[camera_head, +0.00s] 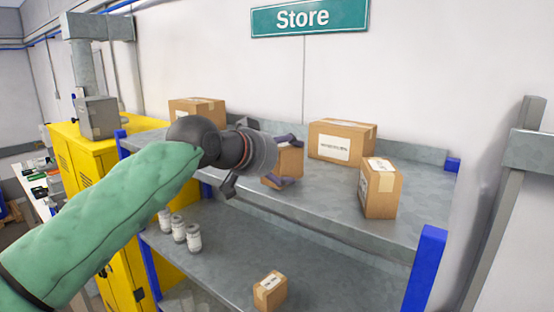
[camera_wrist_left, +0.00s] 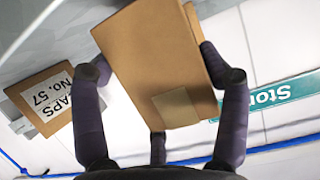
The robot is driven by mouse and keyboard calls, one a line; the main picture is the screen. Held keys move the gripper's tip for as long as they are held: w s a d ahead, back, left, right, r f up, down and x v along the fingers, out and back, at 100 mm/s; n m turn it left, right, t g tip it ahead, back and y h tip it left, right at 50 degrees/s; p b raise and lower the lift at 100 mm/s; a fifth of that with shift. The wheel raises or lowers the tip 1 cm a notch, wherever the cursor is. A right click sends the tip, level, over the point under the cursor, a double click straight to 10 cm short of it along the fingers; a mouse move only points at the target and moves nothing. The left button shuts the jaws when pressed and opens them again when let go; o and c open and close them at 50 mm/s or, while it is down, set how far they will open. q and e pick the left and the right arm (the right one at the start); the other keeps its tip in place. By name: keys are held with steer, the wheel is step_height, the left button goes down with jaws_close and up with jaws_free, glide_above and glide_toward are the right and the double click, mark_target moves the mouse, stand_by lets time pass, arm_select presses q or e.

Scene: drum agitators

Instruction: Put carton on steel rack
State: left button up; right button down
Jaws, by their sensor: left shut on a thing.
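My left gripper (camera_head: 284,162) reaches in over the top shelf of the steel rack (camera_head: 330,203), a grey rack with blue posts. It is shut on a small brown carton (camera_head: 289,160), which is partly hidden by the gripper. In the left wrist view the fingers (camera_wrist_left: 160,100) sit around the held carton (camera_wrist_left: 150,60), which has a tape patch on it. The carton is at the level of the top shelf; I cannot tell whether it touches the surface. My right gripper is not in view.
On the top shelf stand a labelled carton (camera_head: 341,141) behind, a smaller carton (camera_head: 380,188) to the right and another (camera_head: 196,110) at the back left. The lower shelf holds a small carton (camera_head: 270,291) and several jars (camera_head: 193,238). Bare shelf lies between the cartons.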

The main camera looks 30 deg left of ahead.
arm_select(q)
steer(key=shift+w+d+p, duration=0.1)
steer(key=shift+w+p, duration=0.35)
steer(key=shift+w, duration=0.95)
steer(key=shift+f+b, duration=0.45)
steer(key=shift+b, duration=0.1)
steer(key=o, duration=1.3)
steer(key=d+v, duration=0.1)
steer(key=v, duration=1.1)
steer(key=shift+a, duration=0.4)
